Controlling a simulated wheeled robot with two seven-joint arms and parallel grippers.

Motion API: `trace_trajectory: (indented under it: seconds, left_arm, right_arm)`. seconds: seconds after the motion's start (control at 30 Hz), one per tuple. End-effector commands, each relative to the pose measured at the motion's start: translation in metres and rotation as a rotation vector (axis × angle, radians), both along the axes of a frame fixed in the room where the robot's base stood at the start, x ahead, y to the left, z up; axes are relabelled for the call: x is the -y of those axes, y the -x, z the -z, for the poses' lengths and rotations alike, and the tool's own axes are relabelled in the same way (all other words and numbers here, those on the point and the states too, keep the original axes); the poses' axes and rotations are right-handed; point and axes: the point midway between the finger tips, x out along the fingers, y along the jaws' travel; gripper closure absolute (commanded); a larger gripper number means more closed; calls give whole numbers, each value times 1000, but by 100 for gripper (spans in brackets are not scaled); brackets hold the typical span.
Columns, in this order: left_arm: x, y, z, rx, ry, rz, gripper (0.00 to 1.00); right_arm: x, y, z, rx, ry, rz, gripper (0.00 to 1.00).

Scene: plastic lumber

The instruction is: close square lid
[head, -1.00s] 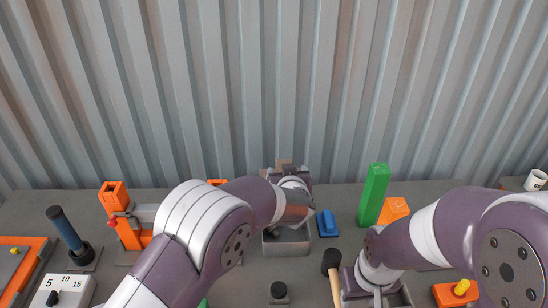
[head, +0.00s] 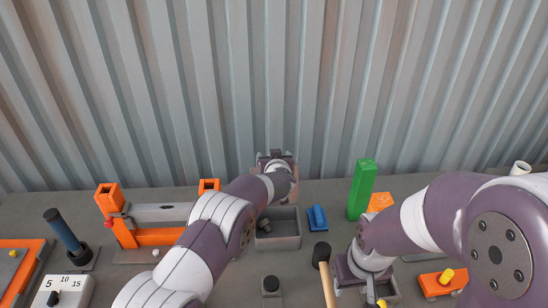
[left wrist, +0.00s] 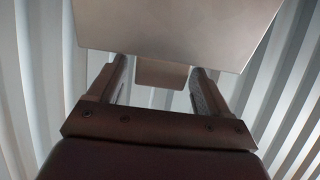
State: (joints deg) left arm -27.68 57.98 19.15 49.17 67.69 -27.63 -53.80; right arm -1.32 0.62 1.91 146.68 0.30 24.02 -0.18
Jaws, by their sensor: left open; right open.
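An open grey square box (head: 278,241) stands on the table in the middle of the head view, with a small dark object inside it. My left gripper (head: 276,156) reaches past the box's far side; its fingers are hard to make out there. In the left wrist view my left gripper (left wrist: 158,82) is open, with a flat plate (left wrist: 175,22), apparently the square lid, across its fingertips. A small block (left wrist: 162,74) under the plate shows between the fingers; contact is unclear. My right gripper (head: 362,280) points down at the lower right, its fingertips mostly hidden.
A blue block (head: 317,218) and a tall green block (head: 362,190) stand right of the box. A mallet (head: 321,251) lies near my right gripper. An orange frame (head: 150,238) stands at left. A corrugated wall (head: 300,80) closes off the back.

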Motion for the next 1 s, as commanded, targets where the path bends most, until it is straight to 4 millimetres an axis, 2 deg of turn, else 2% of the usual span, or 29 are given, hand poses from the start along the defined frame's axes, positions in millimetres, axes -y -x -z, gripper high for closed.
trace_trajectory:
  seconds: [0.07, 0.2, 0.3, 0.47, 0.57, 0.9, 1.0]
  left_arm:
    - [0, 0, 0, 0, 0, 0, 21]
    - [0, 0, 0, 0, 0, 0, 67]
    - [0, 0, 0, 0, 0, 0, 97]
    - [0, 2, 2, 10, -1, 2, 97]
    - [0, 6, 4, 36, -1, 0, 97]
    - [0, 40, 4, 254, 1, 2, 97]
    - [1, 52, 0, 328, 1, 3, 97]
  right_arm:
    - [0, 0, 0, 0, 0, 0, 57]
    - [0, 0, 0, 0, 0, 0, 57]
    - [0, 0, 0, 0, 0, 0, 57]
    - [0, 0, 7, 0, 0, 0, 57]
    - [0, 0, 21, 0, 0, 0, 57]
    - [0, 0, 104, 0, 0, 0, 57]
    - [0, 0, 121, 0, 0, 0, 57]
